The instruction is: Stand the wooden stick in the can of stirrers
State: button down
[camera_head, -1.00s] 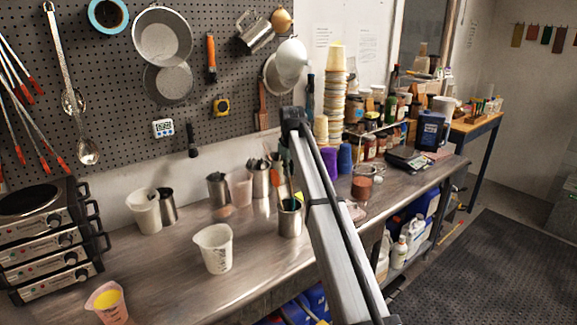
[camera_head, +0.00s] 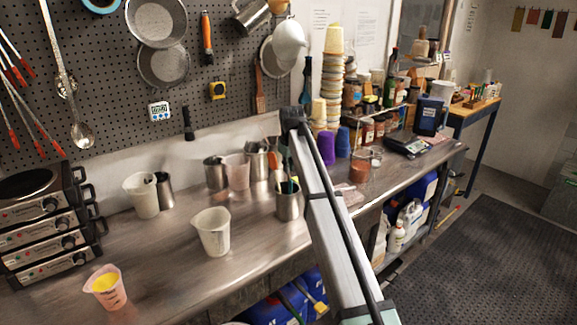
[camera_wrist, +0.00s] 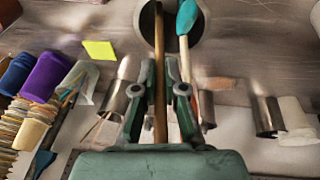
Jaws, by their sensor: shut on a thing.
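The wooden stick (camera_wrist: 160,75) is between the green fingers of my gripper (camera_wrist: 160,98) in the wrist view, and the fingers are shut on it. Its far end overlaps the round opening of the metal can (camera_wrist: 146,24); I cannot tell how deep the end is. A teal spatula (camera_wrist: 187,16) with a pale handle also stands in that can, just right of the stick. In the head view the can (camera_head: 288,206) stands on the bench beside my arm. My arm covers most of the gripper there, so the stick is not clear in that view.
A white beaker (camera_head: 212,234) stands left of the can. More metal cans (camera_head: 215,172) and a pink-tinted cup (camera_head: 237,172) stand behind. A cup of yellow liquid (camera_head: 105,288) is at front left. Purple cups (camera_head: 326,148) and jars stand to the right. The bench's front-left middle is clear.

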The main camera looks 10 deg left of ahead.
jog(key=c, duration=1.2)
grip_release()
jog(key=v, duration=1.2)
